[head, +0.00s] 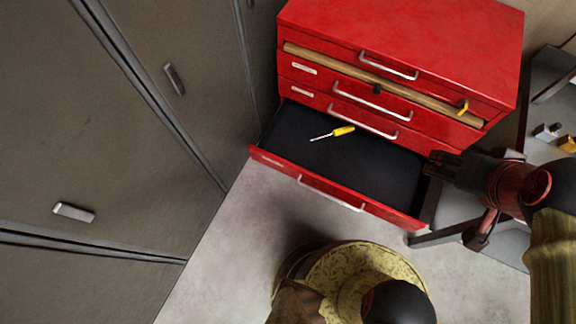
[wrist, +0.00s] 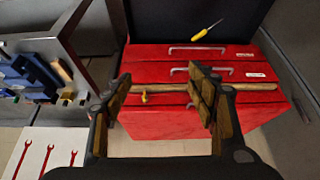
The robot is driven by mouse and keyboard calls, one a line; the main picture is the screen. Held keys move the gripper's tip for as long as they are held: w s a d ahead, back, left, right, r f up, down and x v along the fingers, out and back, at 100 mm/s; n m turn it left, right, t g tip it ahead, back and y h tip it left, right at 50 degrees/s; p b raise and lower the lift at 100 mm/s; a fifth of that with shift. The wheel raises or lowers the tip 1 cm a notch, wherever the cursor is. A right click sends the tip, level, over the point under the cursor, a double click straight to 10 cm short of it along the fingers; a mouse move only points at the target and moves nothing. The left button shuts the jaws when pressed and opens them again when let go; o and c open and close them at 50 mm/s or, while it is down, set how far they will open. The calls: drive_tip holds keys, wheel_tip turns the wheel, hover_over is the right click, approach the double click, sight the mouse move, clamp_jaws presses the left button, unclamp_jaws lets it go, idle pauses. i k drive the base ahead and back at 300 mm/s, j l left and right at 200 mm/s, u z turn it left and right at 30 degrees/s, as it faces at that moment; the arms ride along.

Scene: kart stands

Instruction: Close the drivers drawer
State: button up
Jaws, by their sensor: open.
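The red tool chest (head: 400,30) stands at the back in the head view, and it also shows in the wrist view (wrist: 165,124). Its lowest visible drawer (head: 392,213) is pulled far out, with a silver handle (head: 330,196) on its front and a black floor. A yellow-handled screwdriver (head: 342,131) lies in it; it also shows in the wrist view (wrist: 208,29). The drawer labels are too small to read. My gripper (head: 432,166) is above or beside the drawer's right end; contact is unclear. In the wrist view its fingers (wrist: 160,88) are apart and empty.
The drawers above look shut. A wooden bar (head: 385,84) with a yellow piece runs across the chest's upper front. Grey cabinets (head: 120,130) stand close on the left.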

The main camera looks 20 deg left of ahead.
sight(382, 178)
drive_tip(key=u, duration=1.25)
drive_tip(key=j+z, duration=0.15)
drive_tip(key=j, duration=0.6)
drive_tip(key=k+j+z, duration=0.15)
drive_tip(key=j, duration=0.6)
